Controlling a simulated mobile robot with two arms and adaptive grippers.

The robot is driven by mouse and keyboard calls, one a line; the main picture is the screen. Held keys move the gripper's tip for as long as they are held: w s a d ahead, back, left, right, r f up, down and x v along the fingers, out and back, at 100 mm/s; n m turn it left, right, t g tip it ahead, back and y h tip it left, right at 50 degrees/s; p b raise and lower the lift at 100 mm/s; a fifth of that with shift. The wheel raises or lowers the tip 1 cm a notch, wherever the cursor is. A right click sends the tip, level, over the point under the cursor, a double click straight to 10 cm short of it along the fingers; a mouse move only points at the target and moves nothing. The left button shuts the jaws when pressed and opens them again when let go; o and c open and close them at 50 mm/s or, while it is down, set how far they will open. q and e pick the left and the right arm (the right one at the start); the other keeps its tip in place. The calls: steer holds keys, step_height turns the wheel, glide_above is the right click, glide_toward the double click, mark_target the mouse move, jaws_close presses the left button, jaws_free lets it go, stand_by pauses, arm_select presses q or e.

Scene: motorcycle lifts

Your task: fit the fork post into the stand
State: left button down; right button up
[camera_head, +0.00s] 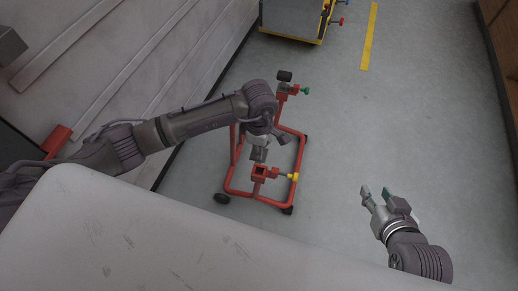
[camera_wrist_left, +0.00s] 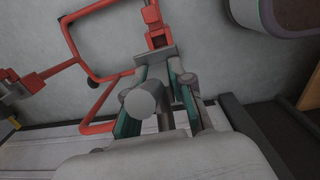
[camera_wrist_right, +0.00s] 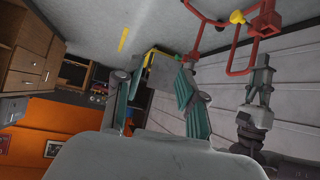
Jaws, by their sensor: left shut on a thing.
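The red wheeled stand (camera_head: 232,178) is on the floor in the middle of the head view. Its near socket (camera_head: 259,171) has a square opening and a yellow knob (camera_head: 293,177). The far socket (camera_head: 284,88) has a green knob and a black cylinder above it. My left gripper (camera_head: 262,143) is shut on the grey fork post (camera_head: 258,155), just above and beyond the near socket. In the left wrist view the post's round end (camera_wrist_left: 140,103) shows between the fingers; whether it touches the socket is unclear. My right gripper (camera_head: 376,191) is open and empty, right of the stand.
A pale, scuffed surface (camera_head: 150,240) fills the near left, close below my left arm. A grey cabinet with yellow trim (camera_head: 290,20) stands at the back. Wooden cabinets (camera_head: 495,30) line the far right. The floor right of the stand is clear.

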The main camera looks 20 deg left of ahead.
arm_select(q)
steer(key=shift+f+b, duration=0.4)
steer(key=shift+f, duration=0.15)
steer(key=shift+f+b, duration=0.45)
steer(key=shift+f, duration=0.15)
steer(key=shift+f+b, duration=0.4)
steer(key=shift+f, duration=0.15)
steer(key=shift+f+b, duration=0.4)
steer(key=shift+f, duration=0.1)
steer(key=shift+f+b, duration=0.4)
steer(key=shift+f, duration=0.15)
steer(key=shift+f+b, duration=0.35)
steer(key=shift+f, duration=0.05)
arm_select(e)
steer(key=w+a+r+t+y, duration=0.1)
steer(key=a+r+t+y, duration=0.1)
steer(key=r+t, duration=0.4)
steer(key=w+a+r+t+y, duration=0.1)
steer(key=r+t, duration=0.5)
steer(key=r, duration=0.6)
steer(key=shift+w+a+r+n+t+y, duration=0.2)
steer(key=shift+w+a+n+t+y, duration=0.15)
steer(key=shift+w+y, duration=0.4)
arm_select(q)
steer(key=shift+f, duration=0.15)
arm_select(e)
steer(key=shift+s+r+t, duration=0.15)
steer(key=shift+r+t, duration=0.1)
steer(key=shift+s+r, duration=0.15)
steer(key=shift+r, duration=0.1)
